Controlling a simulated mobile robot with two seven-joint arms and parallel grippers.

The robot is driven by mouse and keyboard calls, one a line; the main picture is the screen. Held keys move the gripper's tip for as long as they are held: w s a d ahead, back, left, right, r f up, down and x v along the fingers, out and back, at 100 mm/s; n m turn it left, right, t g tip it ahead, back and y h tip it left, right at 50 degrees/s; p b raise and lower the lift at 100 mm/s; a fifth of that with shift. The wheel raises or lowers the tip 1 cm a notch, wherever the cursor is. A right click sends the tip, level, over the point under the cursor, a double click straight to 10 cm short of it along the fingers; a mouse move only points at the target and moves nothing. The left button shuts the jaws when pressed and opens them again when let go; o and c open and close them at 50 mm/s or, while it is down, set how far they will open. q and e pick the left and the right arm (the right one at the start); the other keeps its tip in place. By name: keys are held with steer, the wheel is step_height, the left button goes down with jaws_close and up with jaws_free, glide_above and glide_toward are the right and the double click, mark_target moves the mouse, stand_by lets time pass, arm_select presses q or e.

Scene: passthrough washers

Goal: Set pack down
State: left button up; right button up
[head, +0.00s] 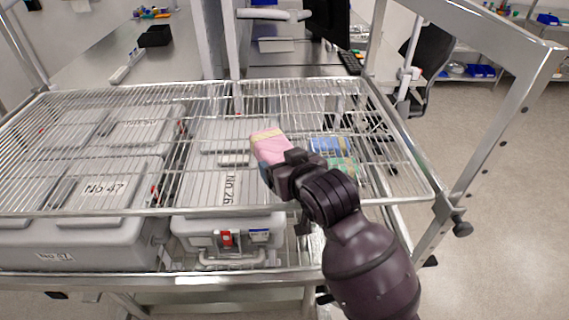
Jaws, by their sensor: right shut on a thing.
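My right gripper (280,170) is shut on a pink pack (269,147) with a yellowish end. The pack is in the middle of the head view, over the wire rack shelf (200,93). The gripper hides part of the pack, and I cannot tell whether the pack touches the wires. A blue pack (328,147) and a green pack (343,166) show just right of the gripper, seen at the wire rack. My left gripper is not in view.
Grey cases (105,190) sit below the wires at left, and another grey case (228,222) sits at centre. Metal posts (495,120) rise at right. A black box (155,37) stands on the bench behind. A chair (432,60) is at back right.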

steer(key=shift+f, duration=0.25)
steer(key=o, duration=1.1)
steer(key=shift+r, duration=0.1)
steer(key=shift+s+r, duration=0.1)
steer(key=shift+r, duration=0.05)
steer(key=b+v, duration=0.1)
steer(key=v, duration=1)
steer(key=shift+s+d+r, duration=0.1)
steer(key=shift+s+d, duration=0.1)
steer(key=shift+s, duration=0.1)
